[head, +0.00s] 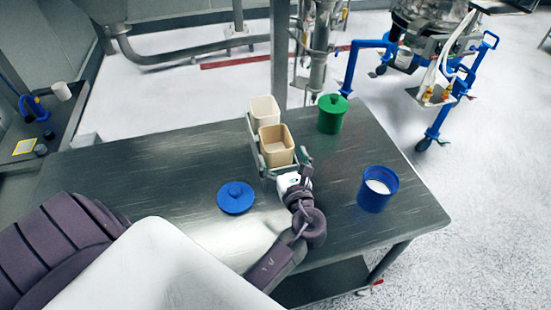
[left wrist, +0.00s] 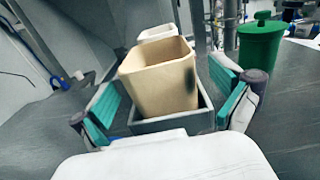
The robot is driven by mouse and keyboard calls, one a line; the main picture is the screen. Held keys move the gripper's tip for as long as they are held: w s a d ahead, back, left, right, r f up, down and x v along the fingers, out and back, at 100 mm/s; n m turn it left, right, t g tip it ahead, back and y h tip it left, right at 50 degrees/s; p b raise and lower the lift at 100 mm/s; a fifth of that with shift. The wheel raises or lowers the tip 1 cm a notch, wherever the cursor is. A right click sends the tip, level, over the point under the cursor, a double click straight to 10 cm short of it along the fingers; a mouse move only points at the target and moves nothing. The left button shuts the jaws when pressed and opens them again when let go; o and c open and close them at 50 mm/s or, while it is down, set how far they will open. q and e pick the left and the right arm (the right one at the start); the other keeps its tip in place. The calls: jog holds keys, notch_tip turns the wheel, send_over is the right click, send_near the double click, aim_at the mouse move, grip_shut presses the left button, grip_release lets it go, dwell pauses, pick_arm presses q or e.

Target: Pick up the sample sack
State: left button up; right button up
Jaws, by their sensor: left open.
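No thing is plainly recognisable as a sack. A beige open-topped, sack-like container (head: 277,153) stands upright in a grey holder (left wrist: 172,124) on the table. It also fills the middle of the left wrist view (left wrist: 160,88). A similar white container (head: 264,108) stands right behind it. My left gripper (head: 281,168) is at the near side of the beige container. In the left wrist view its teal-padded fingers (left wrist: 168,98) are spread wide, one on each side of the beige container and holder, with nothing gripped. My right gripper is not in view.
A green lidded pot (head: 332,115) stands behind right, a blue pot with white contents (head: 371,199) at right, and a blue lid (head: 236,198) lies at left. The steel table (head: 140,170) is clear at left. A pipe stand rises behind the table.

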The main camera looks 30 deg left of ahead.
aim_at(272, 130)
pick_arm(q)
jog(key=b+x, duration=0.1)
jog(key=x, duration=0.3)
jog(key=shift+a+f+b, duration=0.15)
jog(key=shift+a+b, duration=0.05)
jog(key=shift+b, duration=0.15)
jog(key=shift+w+a, duration=0.25)
jog(key=shift+w, duration=0.05)
jog(key=shift+s+d, duration=0.1)
jog(key=shift+c, duration=1.7)
jog(key=c, duration=1.3)
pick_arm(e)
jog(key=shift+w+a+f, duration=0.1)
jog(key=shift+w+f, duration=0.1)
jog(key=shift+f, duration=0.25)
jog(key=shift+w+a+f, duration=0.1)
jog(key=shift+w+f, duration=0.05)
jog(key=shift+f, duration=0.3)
